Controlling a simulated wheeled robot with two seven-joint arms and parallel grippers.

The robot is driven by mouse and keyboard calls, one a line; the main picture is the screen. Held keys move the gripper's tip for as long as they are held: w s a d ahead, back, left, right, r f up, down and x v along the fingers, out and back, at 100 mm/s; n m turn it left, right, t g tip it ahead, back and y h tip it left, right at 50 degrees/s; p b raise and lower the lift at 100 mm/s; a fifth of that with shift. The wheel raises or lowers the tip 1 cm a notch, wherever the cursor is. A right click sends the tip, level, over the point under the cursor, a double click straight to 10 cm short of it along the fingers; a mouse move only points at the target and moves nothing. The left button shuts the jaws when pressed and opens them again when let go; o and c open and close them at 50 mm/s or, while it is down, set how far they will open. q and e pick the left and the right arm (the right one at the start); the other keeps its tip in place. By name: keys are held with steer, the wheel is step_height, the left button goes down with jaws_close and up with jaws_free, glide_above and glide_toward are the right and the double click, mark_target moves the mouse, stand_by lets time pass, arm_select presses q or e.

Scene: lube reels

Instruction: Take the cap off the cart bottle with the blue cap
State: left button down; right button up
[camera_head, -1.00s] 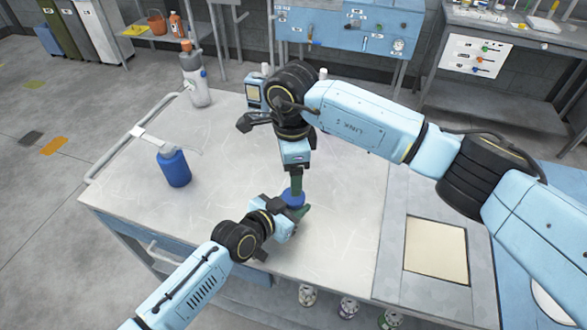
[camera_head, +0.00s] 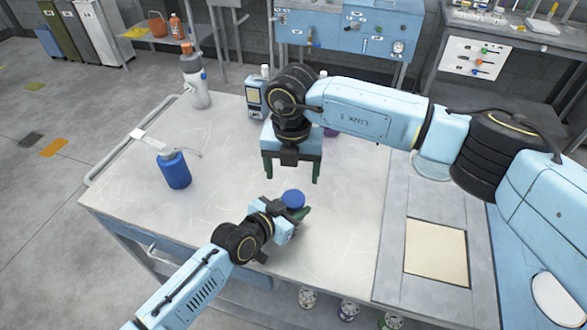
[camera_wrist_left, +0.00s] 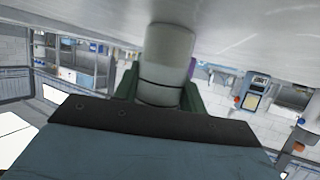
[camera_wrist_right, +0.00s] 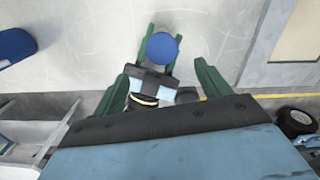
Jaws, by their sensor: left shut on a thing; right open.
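The cart bottle's blue cap (camera_head: 293,199) shows as a round top in the head view and in the right wrist view (camera_wrist_right: 162,47). My left gripper (camera_head: 288,214) is shut on the bottle below the cap. The bottle's pale grey body (camera_wrist_left: 167,58) stands between the green fingers in the left wrist view. The cap sits at the bottle's top; whether it is loose I cannot tell. My right gripper (camera_head: 292,177) is open and empty above the cap, fingers pointing down. The head view hides most of the bottle body.
A blue bottle (camera_head: 174,170) stands on the cart top (camera_head: 225,155) to the left. A white bottle with an orange cap (camera_head: 196,85) and a handheld device (camera_head: 256,96) stand toward the back. A purple thing (camera_head: 330,131) is partly hidden behind my right arm. Bare cart top lies between them.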

mark_target(294, 198)
steer(key=m, duration=0.6)
steer(key=shift+d, duration=0.15)
steer(key=shift+f+m, duration=0.15)
steer(key=shift+m, duration=0.15)
steer(key=shift+f, duration=3.9)
steer(key=c, duration=1.1)
steer(key=shift+n, duration=1.6)
steer(key=shift+c, duration=0.3)
